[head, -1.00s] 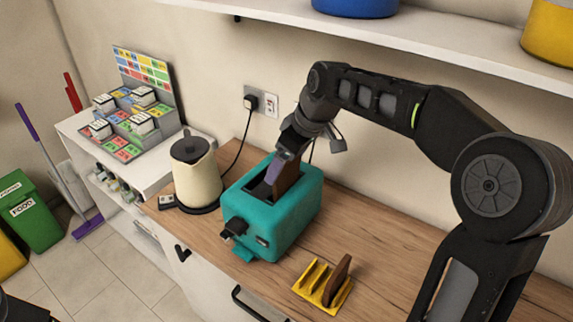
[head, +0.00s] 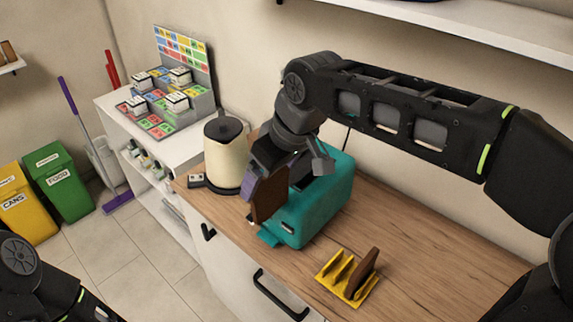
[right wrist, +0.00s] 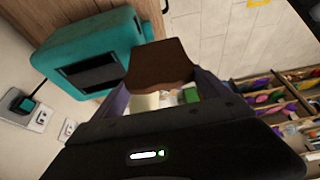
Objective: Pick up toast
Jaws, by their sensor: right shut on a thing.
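A brown slice of toast (head: 270,196) is held in my right gripper (head: 264,172), in front of the near end of the teal toaster (head: 325,208). In the right wrist view the toast (right wrist: 160,64) sits between the fingers, and the toaster (right wrist: 92,55) with its dark slots lies to the left. Another brown slice (head: 365,270) stands upright in the yellow toast rack (head: 335,272) on the counter. The gripper hides part of the toaster's top in the head view. Of my left arm, a part shows at the lower left; its gripper is out of frame.
A cream kettle (head: 226,160) stands just left of the toaster on the wooden counter (head: 415,245). A white side unit (head: 115,115) holds a display of small boxes. A shelf (head: 470,38) overhangs the back wall. The counter right of the rack is clear.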

